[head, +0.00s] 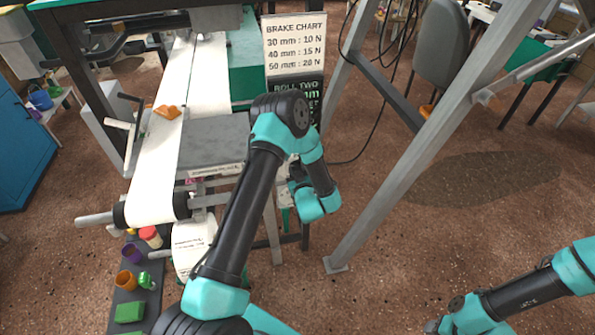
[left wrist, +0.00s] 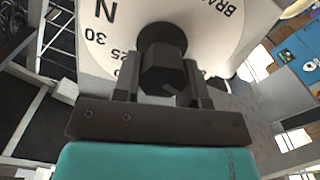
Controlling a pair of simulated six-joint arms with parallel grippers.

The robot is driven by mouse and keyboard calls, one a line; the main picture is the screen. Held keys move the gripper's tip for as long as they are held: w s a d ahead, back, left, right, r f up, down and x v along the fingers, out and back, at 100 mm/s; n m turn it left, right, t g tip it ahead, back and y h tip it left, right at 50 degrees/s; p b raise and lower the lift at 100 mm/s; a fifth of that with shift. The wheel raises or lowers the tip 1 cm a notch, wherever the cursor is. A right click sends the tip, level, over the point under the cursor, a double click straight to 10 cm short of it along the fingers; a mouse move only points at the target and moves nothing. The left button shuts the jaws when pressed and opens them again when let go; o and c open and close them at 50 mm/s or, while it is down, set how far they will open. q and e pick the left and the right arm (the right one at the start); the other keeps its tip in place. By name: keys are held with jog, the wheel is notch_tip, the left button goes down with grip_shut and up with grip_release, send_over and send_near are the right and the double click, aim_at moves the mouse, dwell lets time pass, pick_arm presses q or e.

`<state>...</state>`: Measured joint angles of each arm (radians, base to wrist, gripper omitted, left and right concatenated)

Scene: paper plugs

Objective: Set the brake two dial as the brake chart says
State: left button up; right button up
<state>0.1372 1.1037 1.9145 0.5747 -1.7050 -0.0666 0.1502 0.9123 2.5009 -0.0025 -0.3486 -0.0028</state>
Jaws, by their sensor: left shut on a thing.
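The brake chart (head: 294,45) is a white sign at the top of the head view. It reads 30 mm : 10 N, 40 mm : 15 N, 50 mm : 20 N. A dark sign (head: 284,88) below begins "ROLL TWO"; my left arm covers part of its lettering. In the left wrist view, my left gripper (left wrist: 160,88) is shut on a dark knob (left wrist: 162,48) in front of a white dial face (left wrist: 207,25). The face shows "N", "30", "25" and part of "BRA"; the set value cannot be read. In the head view my left arm hides this dial and the fingertips.
A white paper strip (head: 158,170) runs over a roller at the left, with an orange piece (head: 167,112) on it. Below are a printed white round part (head: 190,245) and a dark shelf with cups and a green block (head: 129,312). A grey slanted post (head: 425,130) stands right of my left arm.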

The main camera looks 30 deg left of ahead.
pick_arm(q)
jog(key=shift+m, duration=0.4)
jog(key=shift+c, duration=0.3)
jog(key=m, duration=0.2)
jog(key=shift+w+d+m, duration=0.1)
jog(key=shift+m, duration=0.2)
jog(key=m, duration=0.4)
jog(key=shift+w+d+m, duration=0.15)
jog(key=shift+m, duration=0.15)
jog(key=m, duration=0.6)
jog(key=shift+w+d+f+m, duration=0.1)
jog(key=shift+d+f+m, duration=0.1)
jog(key=shift+m, duration=0.2)
jog(key=o, duration=0.9)
